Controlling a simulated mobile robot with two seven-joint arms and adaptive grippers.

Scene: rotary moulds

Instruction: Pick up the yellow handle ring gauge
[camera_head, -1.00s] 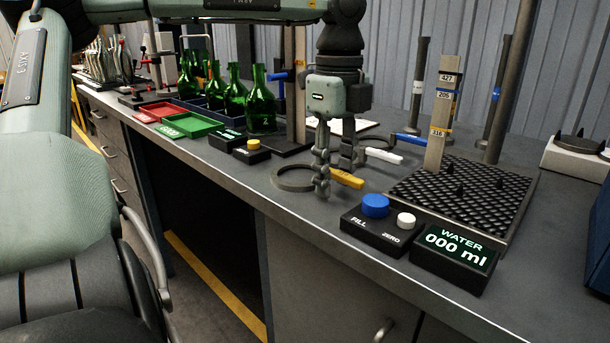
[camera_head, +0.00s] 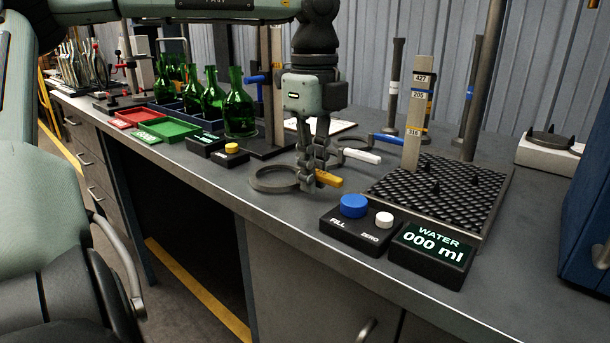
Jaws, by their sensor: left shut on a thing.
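The yellow handle ring gauge lies on the grey bench top in the head view. Its dark ring (camera_head: 262,181) is to the left of my gripper and its yellow handle (camera_head: 328,180) sticks out to the right. My left gripper (camera_head: 309,183) points straight down and is shut on the gauge where the handle meets the ring. The fingers hide that part of the gauge. It is too small to tell whether the gauge is clear of the bench. My right gripper is not in view.
A white-handled ring gauge (camera_head: 362,156) and a blue-handled one (camera_head: 388,138) lie behind. In front right are the FILL/ZERO button box (camera_head: 345,233) and the WATER display (camera_head: 431,252). A drip grid (camera_head: 455,205) is at right. Green bottles (camera_head: 238,108) stand at left.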

